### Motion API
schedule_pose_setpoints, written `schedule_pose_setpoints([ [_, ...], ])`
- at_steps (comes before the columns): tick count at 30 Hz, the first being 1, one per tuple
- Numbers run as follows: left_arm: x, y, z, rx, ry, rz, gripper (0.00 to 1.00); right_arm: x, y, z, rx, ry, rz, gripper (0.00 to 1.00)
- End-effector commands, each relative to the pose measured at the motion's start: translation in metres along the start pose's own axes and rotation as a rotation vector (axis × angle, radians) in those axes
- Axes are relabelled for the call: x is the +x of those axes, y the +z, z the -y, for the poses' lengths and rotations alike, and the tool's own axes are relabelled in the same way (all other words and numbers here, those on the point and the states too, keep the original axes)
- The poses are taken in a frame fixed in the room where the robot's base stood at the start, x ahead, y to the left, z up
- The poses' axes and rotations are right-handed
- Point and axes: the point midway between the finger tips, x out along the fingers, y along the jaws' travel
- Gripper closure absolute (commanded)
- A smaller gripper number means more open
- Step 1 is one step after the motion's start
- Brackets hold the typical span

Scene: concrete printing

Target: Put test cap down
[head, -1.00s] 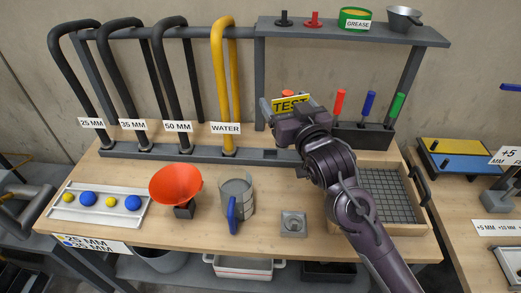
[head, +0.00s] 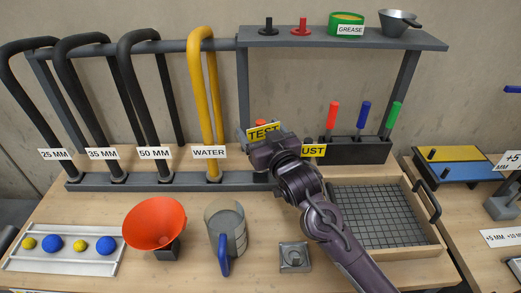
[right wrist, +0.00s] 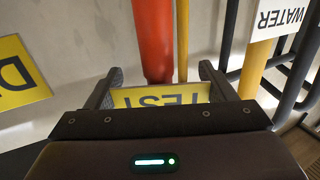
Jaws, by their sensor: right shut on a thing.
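The test cap has a yellow TEST label (head: 262,131) and a red-orange upper part, of which a little shows above the label. My right gripper (head: 263,140) is shut on it, over the right end of the pipe rail (head: 118,183). In the right wrist view the TEST label (right wrist: 160,96) sits between the two fingers, with a red-orange cylinder (right wrist: 153,40) behind it. The gripper hides the cap's lower end, so I cannot tell whether it touches the rail. My left gripper is not in view.
A yellow DUST label (head: 313,151) is close right of my gripper, before a dark holder (head: 350,150) with coloured handles. The yellow WATER pipe (head: 193,100) stands close left. An orange funnel (head: 154,222), grey jug (head: 228,232) and mesh-bottomed tray (head: 437,240) occupy the bench.

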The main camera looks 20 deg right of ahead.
Motion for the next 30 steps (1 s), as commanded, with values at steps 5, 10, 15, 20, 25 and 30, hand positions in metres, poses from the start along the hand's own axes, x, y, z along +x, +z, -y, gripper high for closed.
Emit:
schedule_pose_setpoints([
  [5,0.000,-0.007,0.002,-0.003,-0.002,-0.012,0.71,0.000,0.014,0.000,0.001,0.000,-0.004,0.56],
  [10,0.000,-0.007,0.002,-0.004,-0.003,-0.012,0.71,0.000,0.039,0.000,0.000,0.000,-0.001,0.56],
  [15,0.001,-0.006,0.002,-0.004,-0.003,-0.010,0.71,0.000,0.055,0.000,0.001,0.000,-0.004,0.56],
  [20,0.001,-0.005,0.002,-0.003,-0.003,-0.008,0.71,0.000,0.055,0.000,0.001,0.000,-0.006,0.56],
  [25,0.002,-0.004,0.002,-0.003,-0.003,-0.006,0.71,0.000,0.057,0.000,0.001,0.000,-0.005,0.56],
  [30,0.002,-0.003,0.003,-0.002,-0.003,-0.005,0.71,0.000,0.059,0.000,0.001,0.000,-0.002,0.14],
])
